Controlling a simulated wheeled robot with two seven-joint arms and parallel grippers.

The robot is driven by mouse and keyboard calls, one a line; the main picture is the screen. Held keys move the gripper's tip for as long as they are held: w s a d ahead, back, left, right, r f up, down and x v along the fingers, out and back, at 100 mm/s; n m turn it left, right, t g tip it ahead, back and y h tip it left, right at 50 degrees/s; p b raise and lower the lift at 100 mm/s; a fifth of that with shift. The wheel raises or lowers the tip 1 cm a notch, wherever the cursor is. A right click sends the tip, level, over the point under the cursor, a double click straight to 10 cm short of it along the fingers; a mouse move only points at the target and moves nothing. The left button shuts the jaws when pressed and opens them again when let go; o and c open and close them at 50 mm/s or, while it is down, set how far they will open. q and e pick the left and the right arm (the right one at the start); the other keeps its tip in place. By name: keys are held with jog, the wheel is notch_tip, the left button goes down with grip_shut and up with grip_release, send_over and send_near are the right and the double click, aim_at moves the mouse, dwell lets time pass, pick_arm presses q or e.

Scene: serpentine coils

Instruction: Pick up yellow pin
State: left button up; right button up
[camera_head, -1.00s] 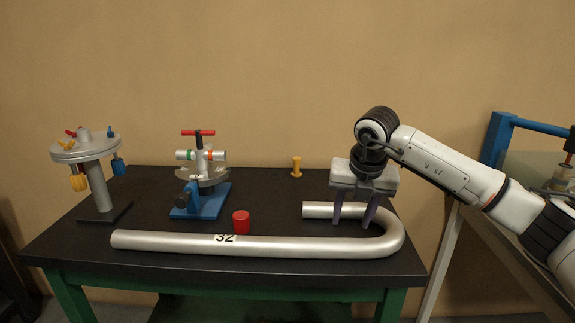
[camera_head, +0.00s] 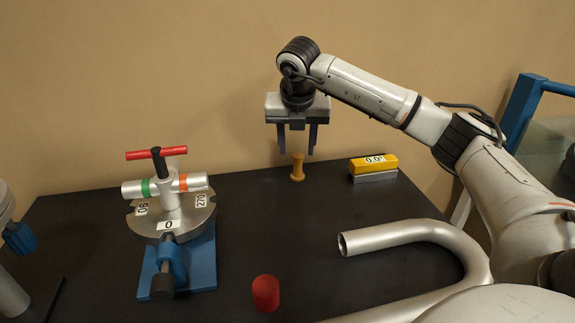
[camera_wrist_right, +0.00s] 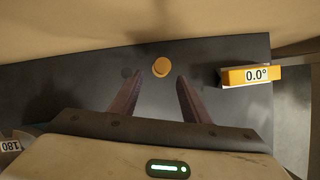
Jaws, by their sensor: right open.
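The yellow pin (camera_head: 297,168) stands upright on the black table near its back edge. My right gripper (camera_head: 297,150) is open and points down just above the pin in the head view. In the right wrist view the pin (camera_wrist_right: 161,67) is seen from above, a little beyond the fingertips and roughly midway between the two fingers (camera_wrist_right: 158,80). Nothing is between the fingers, and I see no contact with the pin.
A yellow block marked 0.0° (camera_head: 374,164) on a grey base sits right of the pin. A bent silver pipe (camera_head: 400,236) lies at the front right. A blue-based bending fixture (camera_head: 170,215) stands left. A red cylinder (camera_head: 266,292) stands in front.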

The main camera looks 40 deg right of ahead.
aim_at(298, 157)
jog(key=shift+d+f, duration=0.2)
jog(key=shift+f, duration=0.35)
jog(key=shift+d+f, duration=0.2)
jog(key=shift+f, duration=0.35)
jog(key=shift+w+f, duration=0.2)
jog(key=shift+f, duration=0.1)
jog(key=x, duration=0.3)
jog(key=p+x, duration=0.1)
jog(key=shift+w+d, duration=0.2)
jog(key=shift+d, duration=0.1)
jog(key=shift+w+d+f, duration=0.15)
jog(key=shift+f, duration=0.3)
pick_arm(q)
jog(key=shift+w+r, duration=0.15)
jog(key=shift+r, duration=0.5)
pick_arm(e)
jog(key=c, duration=1)
grip_shut()
pick_arm(q)
jog(key=shift+s+f, duration=0.1)
jog(key=shift+s, duration=0.1)
pick_arm(e)
jog(key=shift+r, duration=0.1)
